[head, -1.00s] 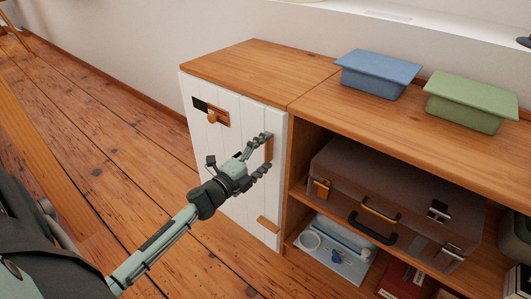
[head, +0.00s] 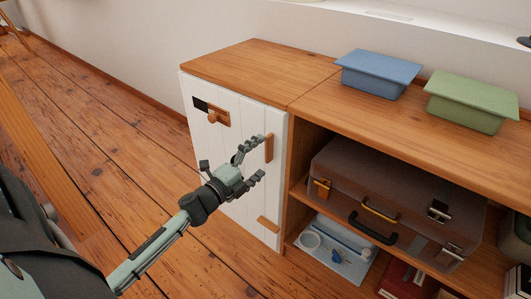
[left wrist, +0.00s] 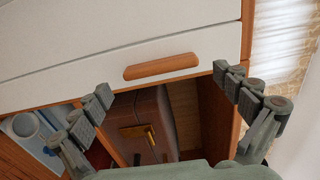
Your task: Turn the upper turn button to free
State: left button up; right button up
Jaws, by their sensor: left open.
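The white plank door (head: 235,175) of the low wooden cabinet carries a short wooden bar near its right edge, which I take as the upper turn button (head: 268,148). It stands upright, along the door edge. A lower turn button (head: 268,224) lies crosswise near the door's bottom right. My left gripper (head: 256,158) is open and empty in front of the door, its fingers pointing at the upper button, apparently apart from it. In the left wrist view the upper turn button (left wrist: 160,66) lies beyond and between the spread fingers (left wrist: 165,85). My right gripper is out of view.
A dark plate with a brown knobbed piece (head: 212,117) is at the door's upper left. Right of the door, an open shelf holds a brown suitcase (head: 390,190). Blue (head: 378,75) and green (head: 470,102) boxes stand on top.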

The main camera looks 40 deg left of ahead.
pick_arm(q)
jog(key=s, duration=0.9)
jog(key=shift+s+a, duration=0.3)
jog(key=shift+a, duration=0.05)
